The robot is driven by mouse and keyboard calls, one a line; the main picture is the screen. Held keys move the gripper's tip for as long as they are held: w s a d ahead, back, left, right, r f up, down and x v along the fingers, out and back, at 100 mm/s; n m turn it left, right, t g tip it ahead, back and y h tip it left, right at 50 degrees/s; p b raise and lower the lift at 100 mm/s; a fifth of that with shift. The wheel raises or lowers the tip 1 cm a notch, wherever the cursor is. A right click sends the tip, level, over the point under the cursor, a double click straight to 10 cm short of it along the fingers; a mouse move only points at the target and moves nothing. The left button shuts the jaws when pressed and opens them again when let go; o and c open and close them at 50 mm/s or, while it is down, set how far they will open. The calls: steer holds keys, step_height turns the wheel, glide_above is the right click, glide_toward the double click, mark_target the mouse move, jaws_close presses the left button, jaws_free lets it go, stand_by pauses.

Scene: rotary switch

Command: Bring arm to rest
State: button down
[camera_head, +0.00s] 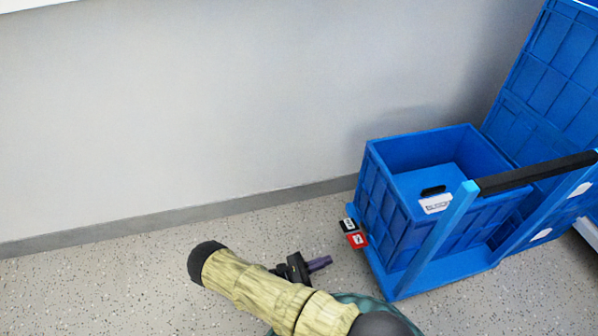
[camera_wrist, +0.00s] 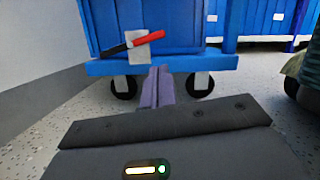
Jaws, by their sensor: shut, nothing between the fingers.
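My gripper (camera_head: 320,263) shows in the head view at the bottom middle, beyond my bent arm, above the speckled floor. In the wrist view its purple fingers (camera_wrist: 157,88) are together with nothing between them. A rotary switch with a red part (camera_head: 357,240) and a black part (camera_head: 348,225) is at the left side of the blue cart. In the wrist view a red and black handle (camera_wrist: 135,41) crosses a light plate on the blue crate front. The gripper appears apart from the switch.
A blue crate (camera_head: 385,185) stands on a blue cart (camera_head: 420,284) with a black push bar (camera_head: 535,173). Taller blue crates (camera_head: 545,75) stand behind at right. A grey wall (camera_head: 200,100) runs along the back. The floor (camera_head: 110,285) at left is clear.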

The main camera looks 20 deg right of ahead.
steer(key=s+a+r+m+y+p, duration=0.1)
steer(key=r+m+y+p, duration=0.5)
steer(key=r+p, duration=1.4)
steer(key=s+a+r+m+t+y+p, duration=0.1)
steer(key=r+m+y+p, duration=0.6)
steer(key=r+p, duration=1.3)
steer(key=s+a+r+m+t+y+p, duration=0.1)
steer(key=a+r+m+y+p, duration=0.2)
steer(key=r+p, duration=1.7)
step_height(320, 180, up, 33)
steer(key=m+y, duration=0.4)
steer(key=shift+s+r+y, duration=0.15)
steer(key=shift+s+y, duration=0.25)
